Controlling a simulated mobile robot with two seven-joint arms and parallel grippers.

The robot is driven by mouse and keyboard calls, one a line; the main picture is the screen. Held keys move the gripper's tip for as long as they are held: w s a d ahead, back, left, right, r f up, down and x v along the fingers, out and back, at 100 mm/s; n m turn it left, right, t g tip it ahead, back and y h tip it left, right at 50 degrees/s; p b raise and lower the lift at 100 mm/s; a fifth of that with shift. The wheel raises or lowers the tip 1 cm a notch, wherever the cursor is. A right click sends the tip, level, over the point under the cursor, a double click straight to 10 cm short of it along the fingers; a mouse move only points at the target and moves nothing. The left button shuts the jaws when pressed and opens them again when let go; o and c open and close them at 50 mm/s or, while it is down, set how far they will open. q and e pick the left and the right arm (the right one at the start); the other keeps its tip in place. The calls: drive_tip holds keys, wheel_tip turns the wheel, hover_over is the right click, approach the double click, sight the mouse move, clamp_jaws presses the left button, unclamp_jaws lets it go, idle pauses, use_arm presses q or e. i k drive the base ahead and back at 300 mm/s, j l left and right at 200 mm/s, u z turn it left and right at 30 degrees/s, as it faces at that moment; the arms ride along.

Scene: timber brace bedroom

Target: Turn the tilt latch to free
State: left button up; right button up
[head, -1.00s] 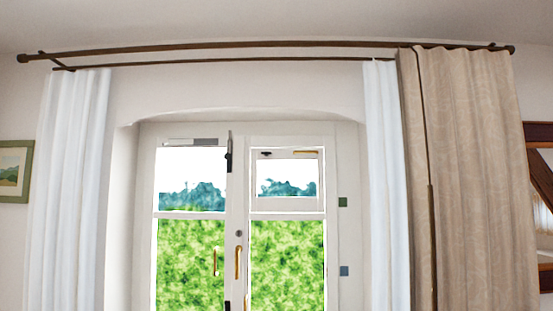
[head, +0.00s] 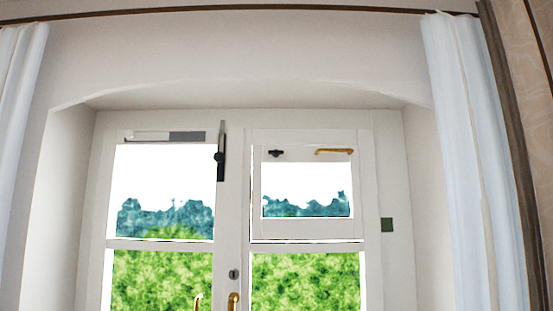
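A small framed pane (head: 306,187) sits in the upper part of the right window sash and looks closed. A small dark latch (head: 276,153) is on its top rail at the left, and a brass handle (head: 334,151) is on the same rail at the right. Which of these dark fittings is the tilt latch is not marked. Neither of my grippers is in view.
Brass handles (head: 233,301) and a keyhole plate (head: 233,274) are at the centre post.

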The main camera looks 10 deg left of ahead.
sight(275, 153)
drive_tip(key=i+j, duration=0.15)
drive_tip(key=j, duration=0.2)
drive_tip(key=i+j+z, duration=0.15)
drive_tip(key=j, duration=0.2)
drive_tip(key=i+j, duration=0.2)
drive_tip(key=j, duration=0.15)
drive_tip(key=z, duration=0.05)
